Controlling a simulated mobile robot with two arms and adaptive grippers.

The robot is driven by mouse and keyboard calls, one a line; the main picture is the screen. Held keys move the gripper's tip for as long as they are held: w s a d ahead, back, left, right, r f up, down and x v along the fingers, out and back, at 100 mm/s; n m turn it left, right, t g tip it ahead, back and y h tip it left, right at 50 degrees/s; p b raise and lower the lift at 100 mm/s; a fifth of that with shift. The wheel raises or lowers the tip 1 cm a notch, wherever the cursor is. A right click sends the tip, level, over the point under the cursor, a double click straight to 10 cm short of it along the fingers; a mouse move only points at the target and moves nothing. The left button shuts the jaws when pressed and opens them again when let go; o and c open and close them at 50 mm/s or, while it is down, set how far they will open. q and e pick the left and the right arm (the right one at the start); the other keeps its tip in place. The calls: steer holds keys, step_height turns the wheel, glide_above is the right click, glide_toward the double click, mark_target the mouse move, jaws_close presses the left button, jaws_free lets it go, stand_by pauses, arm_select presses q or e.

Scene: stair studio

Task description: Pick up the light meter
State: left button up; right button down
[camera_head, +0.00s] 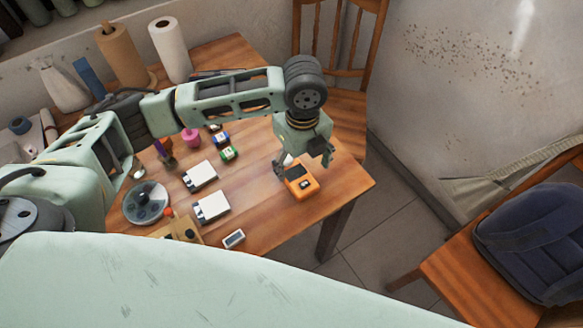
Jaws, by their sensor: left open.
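A boxy orange device (302,186) with a small dark panel lies near the right end of the wooden table, and looks most like the light meter. A small white piece (288,160) shows just behind it; I cannot tell whether it belongs to the device. My left gripper (304,163) is open, pointing down over the device's far side, with one finger close to its left edge. I cannot tell whether that finger touches. The gripper holds nothing visible. My right gripper is out of view.
On the wooden table (270,222) are two white boxes (200,177), a small grey-white device with a dark screen (233,239), a round grey disc (146,203) and small coloured items. Paper rolls (170,50) stand at the back. A chair (350,110) stands behind the table's right end.

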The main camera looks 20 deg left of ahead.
mark_target(298, 176)
arm_select(q)
steer(key=f, duration=0.5)
steer(key=shift+a+p, duration=0.35)
steer(key=shift+f, duration=0.45)
steer(key=c, duration=1.4)
steer(key=shift+d+r, duration=0.1)
steer(key=shift+r, duration=0.05)
